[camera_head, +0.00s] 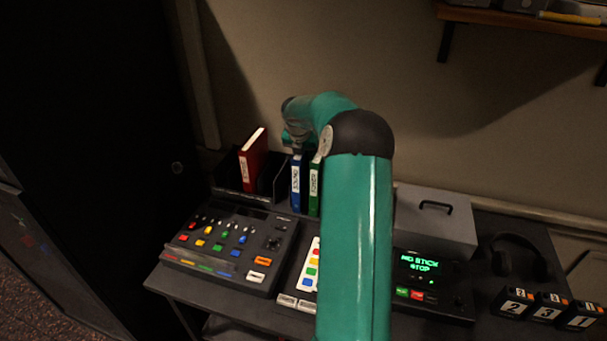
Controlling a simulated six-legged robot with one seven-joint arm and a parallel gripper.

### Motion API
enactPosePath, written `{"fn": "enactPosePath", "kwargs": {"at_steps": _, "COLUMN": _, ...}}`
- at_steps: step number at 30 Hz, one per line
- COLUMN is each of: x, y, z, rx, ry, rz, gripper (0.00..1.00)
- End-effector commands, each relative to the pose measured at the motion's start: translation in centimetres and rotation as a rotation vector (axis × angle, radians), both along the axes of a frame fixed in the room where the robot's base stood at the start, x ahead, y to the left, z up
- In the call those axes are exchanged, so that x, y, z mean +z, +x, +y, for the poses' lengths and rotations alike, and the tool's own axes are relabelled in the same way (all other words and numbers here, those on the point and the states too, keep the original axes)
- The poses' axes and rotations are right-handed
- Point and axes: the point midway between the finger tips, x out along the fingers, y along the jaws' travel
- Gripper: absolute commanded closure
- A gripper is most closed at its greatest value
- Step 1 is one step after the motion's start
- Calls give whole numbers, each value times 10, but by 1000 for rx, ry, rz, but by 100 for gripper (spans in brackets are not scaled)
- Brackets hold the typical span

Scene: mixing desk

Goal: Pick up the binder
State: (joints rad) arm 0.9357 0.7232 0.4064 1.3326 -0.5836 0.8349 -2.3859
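Several binders stand upright in a dark holder at the back left of the desk. A red binder (253,160) is at the left and rises higher than the others. A blue binder (297,182) and a green binder (315,187) stand close together to its right. My teal arm reaches over the desk, and its end (291,142) is just above the top of the blue binder. The gripper's fingers are too small and dark to make out, and I cannot tell whether they touch the binder.
A button console (231,245) sits in front of the binders. A grey box with a handle (436,222), a green-lit display unit (423,276), headphones (519,257) and number blocks (546,308) are to the right. A wooden shelf (530,22) is at upper right.

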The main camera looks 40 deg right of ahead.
Motion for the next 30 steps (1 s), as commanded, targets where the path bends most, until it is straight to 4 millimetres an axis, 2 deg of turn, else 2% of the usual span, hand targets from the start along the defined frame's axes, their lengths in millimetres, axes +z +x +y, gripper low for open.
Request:
{"fn": "enactPosePath", "kwargs": {"at_steps": 1, "x": 0, "y": 0, "z": 0, "rx": 0, "ry": 0, "rz": 0, "gripper": 80}}
{"fn": "enactPosePath", "kwargs": {"at_steps": 4, "x": 0, "y": 0, "z": 0, "rx": 0, "ry": 0, "rz": 0, "gripper": 99}}
{"fn": "enactPosePath", "kwargs": {"at_steps": 5, "x": 0, "y": 0, "z": 0, "rx": 0, "ry": 0, "rz": 0, "gripper": 100}}
{"fn": "enactPosePath", "kwargs": {"at_steps": 20, "x": 8, "y": 0, "z": -1, "rx": -1, "ry": -3, "rz": -3, "gripper": 100}}
{"fn": "enactPosePath", "kwargs": {"at_steps": 26, "x": 32, "y": 0, "z": -1, "rx": -1, "ry": -5, "rz": -4, "gripper": 100}}
{"fn": "enactPosePath", "kwargs": {"at_steps": 30, "x": 57, "y": 1, "z": -1, "rx": -1, "ry": -5, "rz": -4, "gripper": 100}}
